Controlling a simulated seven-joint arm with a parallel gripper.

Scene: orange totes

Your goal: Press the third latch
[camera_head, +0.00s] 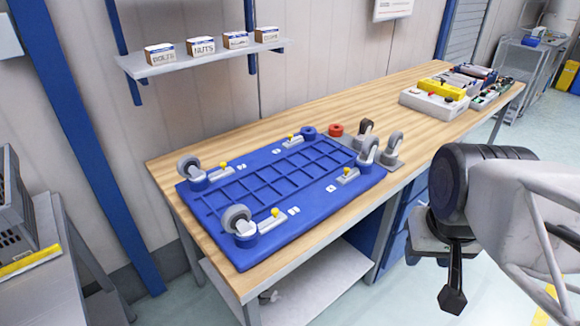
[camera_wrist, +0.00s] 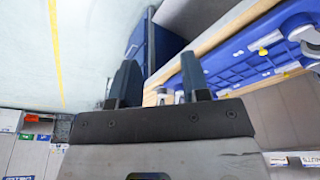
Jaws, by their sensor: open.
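A blue platform (camera_head: 275,183) lies on the wooden workbench with wheels facing up. Several small grey latches with yellow knobs sit along its edges: back left (camera_head: 222,168), back right (camera_head: 293,139), front left (camera_head: 272,216) and front right (camera_head: 347,175). Small white marks beside them are too small to read. My gripper (camera_head: 435,275) hangs off the bench's front right side, apart from the platform. In the wrist view my gripper (camera_wrist: 157,70) has its two dark fingers spread with nothing between them. The platform (camera_wrist: 240,65) shows partly there, at the upper right.
Caster wheels stand at platform corners, including front left (camera_head: 238,220) and back left (camera_head: 188,165). Loose casters (camera_head: 393,146) and a red ring (camera_head: 336,129) lie near its right end. Control boxes (camera_head: 435,103) stand farther right. A shelf (camera_head: 200,58) holds small boxes above the bench.

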